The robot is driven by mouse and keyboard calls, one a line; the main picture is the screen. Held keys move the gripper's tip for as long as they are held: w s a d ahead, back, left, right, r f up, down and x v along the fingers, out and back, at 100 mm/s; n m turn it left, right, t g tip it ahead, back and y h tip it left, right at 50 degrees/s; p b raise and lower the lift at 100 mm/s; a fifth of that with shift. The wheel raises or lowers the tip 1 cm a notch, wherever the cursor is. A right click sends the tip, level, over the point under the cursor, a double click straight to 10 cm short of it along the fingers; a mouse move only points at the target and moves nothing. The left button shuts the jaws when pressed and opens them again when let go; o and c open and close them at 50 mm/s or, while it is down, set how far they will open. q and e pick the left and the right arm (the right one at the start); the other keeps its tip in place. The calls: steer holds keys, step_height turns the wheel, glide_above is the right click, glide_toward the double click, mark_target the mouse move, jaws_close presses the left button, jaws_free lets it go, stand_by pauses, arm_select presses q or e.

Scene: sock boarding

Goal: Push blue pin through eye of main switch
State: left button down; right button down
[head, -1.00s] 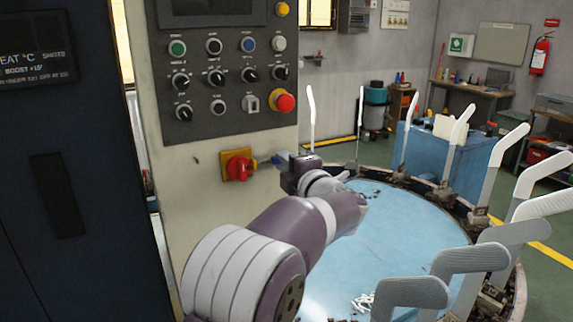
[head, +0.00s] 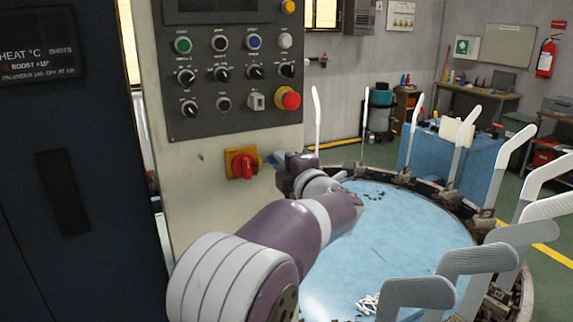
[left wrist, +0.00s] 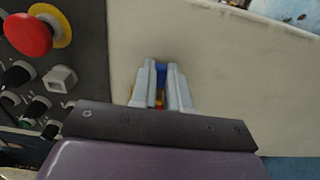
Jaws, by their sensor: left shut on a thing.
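The main switch (head: 242,163) is a red rotary handle on a yellow plate, on the cream cabinet front below the button panel. My left gripper (head: 269,160) is just right of it, fingers pointing toward it. In the left wrist view, the gripper (left wrist: 161,68) is shut on the blue pin (left wrist: 161,73), which shows as a small blue piece between the fingers. A little orange and yellow shows low between the fingers in that view. The switch's eye is too small to make out, and I cannot tell whether the pin touches it. My right gripper is not in view.
The control panel (head: 232,70) with knobs and a red emergency button (head: 288,98) is above the switch. A round blue table (head: 390,240) ringed with upright white sock boards (head: 466,135) stands to the right. A dark cabinet (head: 70,200) fills the left.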

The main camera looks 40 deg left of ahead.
arm_select(q)
steer(key=shift+s+a+b, duration=0.3)
steer(key=shift+s+b, duration=0.05)
steer(key=shift+s, duration=0.3)
steer(key=c, duration=1)
jaws_free()
steer(key=shift+c, duration=0.2)
steer(key=shift+d, duration=0.1)
steer(key=b+v, duration=0.2)
steer(key=v, duration=1)
steer(key=shift+s+d, duration=0.2)
